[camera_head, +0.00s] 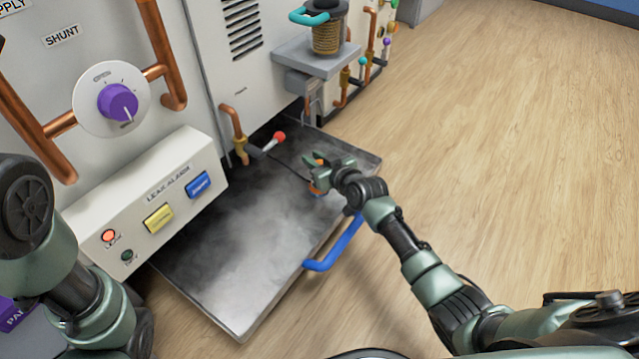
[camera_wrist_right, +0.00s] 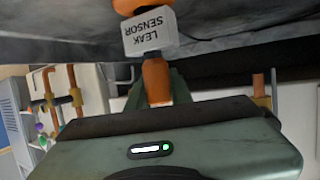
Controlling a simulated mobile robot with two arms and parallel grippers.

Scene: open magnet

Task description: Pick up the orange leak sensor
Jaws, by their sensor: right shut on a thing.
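The orange leak sensor (camera_head: 317,190) is over the right part of the metal drip tray (camera_head: 240,318) in the head view, partly hidden by my right gripper (camera_head: 318,172). In the right wrist view the leak sensor (camera_wrist_right: 150,32) has a white block lettered "LEAK SENSOR" between orange parts. My right gripper's fingers (camera_wrist_right: 158,92) are shut on its orange stem. A dark cable runs from the sensor toward the machine. I cannot tell whether the sensor touches the tray. My left arm shows at the left edge of the head view, but its gripper is not clearly visible.
The tray has a blue handle (camera_head: 336,243) at its front right. A leak alarm box (camera_head: 150,205) with a lit red lamp (camera_head: 109,235) stands left of the tray. A red-tipped valve lever (camera_head: 278,137) is behind the tray. Wooden floor (camera_head: 500,150) is clear at the right.

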